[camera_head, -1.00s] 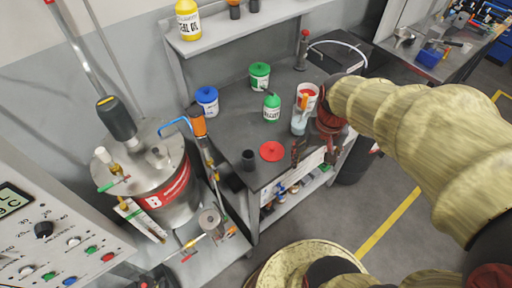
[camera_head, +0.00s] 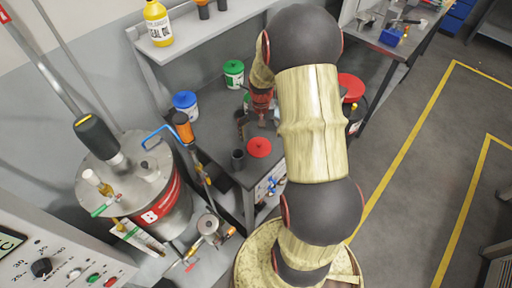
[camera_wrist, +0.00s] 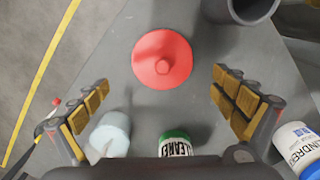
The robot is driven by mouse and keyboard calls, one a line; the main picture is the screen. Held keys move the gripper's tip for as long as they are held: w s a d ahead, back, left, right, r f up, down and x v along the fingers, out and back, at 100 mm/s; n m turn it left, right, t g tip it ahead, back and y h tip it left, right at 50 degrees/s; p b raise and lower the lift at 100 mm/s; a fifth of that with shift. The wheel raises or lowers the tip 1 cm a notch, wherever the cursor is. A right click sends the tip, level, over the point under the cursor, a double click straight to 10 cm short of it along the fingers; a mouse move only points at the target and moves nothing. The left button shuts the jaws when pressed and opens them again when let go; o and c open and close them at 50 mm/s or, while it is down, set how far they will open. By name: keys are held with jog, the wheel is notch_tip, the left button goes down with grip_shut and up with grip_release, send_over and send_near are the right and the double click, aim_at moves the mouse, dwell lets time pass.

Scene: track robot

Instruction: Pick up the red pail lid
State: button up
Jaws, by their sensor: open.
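The red pail lid (camera_head: 259,147) lies flat on the grey workbench (camera_head: 215,130), near its front edge. It is a round disc with a small raised knob, and in the wrist view (camera_wrist: 162,60) it shows whole, with a shadow over part of it. My gripper (camera_wrist: 160,82) is open and empty. Its two padded fingers stand to either side of the lid's lower part in that view, apart from it. In the head view my arm hides part of the bench, and my gripper shows just above and left of the lid.
A dark cup (camera_head: 238,159) stands close to the lid. A blue-lidded tub (camera_head: 186,104) and a green-lidded tub (camera_head: 233,73) stand farther back. A steel vessel (camera_head: 150,195) is at left.

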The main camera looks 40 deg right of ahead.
aim_at(260, 145)
jog(key=f, duration=0.3)
jog(key=f+b, duration=0.1)
jog(key=f, duration=0.1)
jog(key=shift+s+a, duration=0.1)
jog(key=shift+a, duration=0.25)
jog(key=c, duration=0.3)
jog(key=c, duration=1)
jog(key=shift+s+a+f, duration=0.15)
jog(key=shift+s+f, duration=0.05)
jog(key=shift+s, duration=0.05)
grip_shut()
